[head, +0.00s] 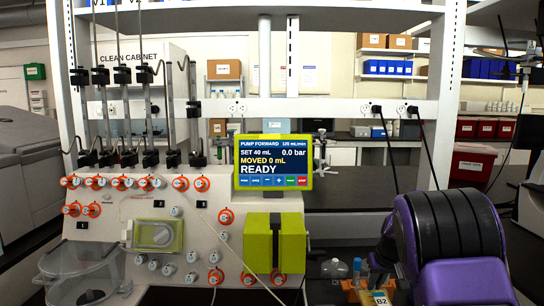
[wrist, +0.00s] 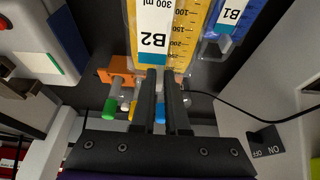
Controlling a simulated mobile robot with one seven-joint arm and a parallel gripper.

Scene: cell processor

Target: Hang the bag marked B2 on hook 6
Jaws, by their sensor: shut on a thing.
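The bag marked B2 (wrist: 158,18) has yellow edges, a white label and a volume scale. It fills the top middle of the wrist view, its text upside down. My gripper (wrist: 163,74) is shut on it, with both black fingertips at the edge below the label. An orange piece (wrist: 116,76) and coloured tube ends show beside the fingers. Metal rods with hooks (head: 155,68) stand at upper left; I cannot read which is hook 6.
A blue-edged bag marked B1 (wrist: 229,14) is right of B2 in the wrist view. The white processor panel (head: 130,215) has orange-ringed valves, a green pump block (head: 275,243) and a screen (head: 273,162) reading READY. A black cable (wrist: 235,112) runs near the gripper.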

